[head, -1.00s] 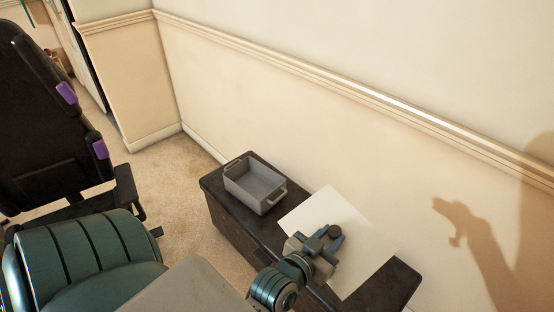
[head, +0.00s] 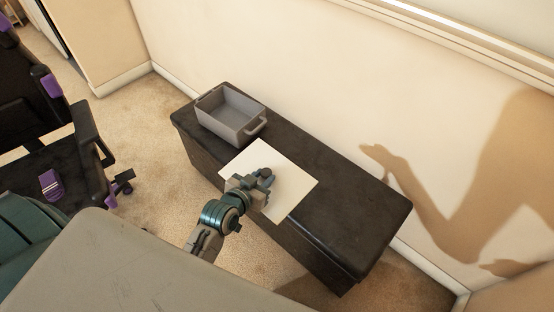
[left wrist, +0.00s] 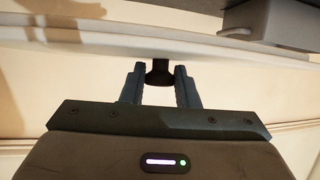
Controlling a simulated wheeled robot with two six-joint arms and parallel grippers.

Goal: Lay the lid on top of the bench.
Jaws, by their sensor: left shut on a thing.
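The lid (head: 290,187) is a flat white panel with a small dark knob (left wrist: 160,73). My left gripper (head: 262,177) is shut on the knob, with one finger on each side of it in the left wrist view (left wrist: 160,85). In the head view the lid lies over the middle of the long dark bench (head: 345,205) and reaches its front edge. I cannot tell whether the lid touches the bench top. In the left wrist view the lid (left wrist: 110,40) shows nearly edge-on. My right gripper is out of view.
A grey open bin (head: 225,118) with handles stands on the bench's left end, close to the lid. The bench top right of the lid is clear. A wall (head: 330,80) runs behind the bench. A black chair (head: 60,160) with purple parts stands at left.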

